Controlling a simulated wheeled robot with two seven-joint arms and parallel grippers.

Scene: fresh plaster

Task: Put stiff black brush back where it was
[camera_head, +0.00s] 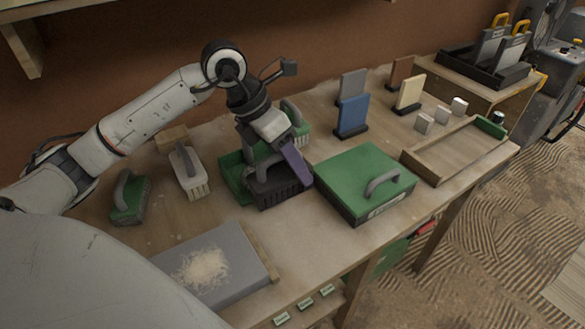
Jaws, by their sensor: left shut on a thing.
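The stiff black brush (279,194) is near the middle of the bench in the head view, with its dark block and bristles facing me. My left gripper (279,162) reaches down from above and is shut on the brush; its purple-tinted finger lies across the right side and hides part of the handle. A green tray (231,173) is directly behind and left of the brush, partly covered by it. I cannot tell whether the brush rests in the tray, on its edge or just above the bench. My right gripper is not in view.
A green-topped brush (130,198) and a pale brush (190,175) stand to the left. A green box with a handle (350,170) sits close on the right. A grey slab with powder (239,252) is in front. A wooden tray (425,164) lies farther right.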

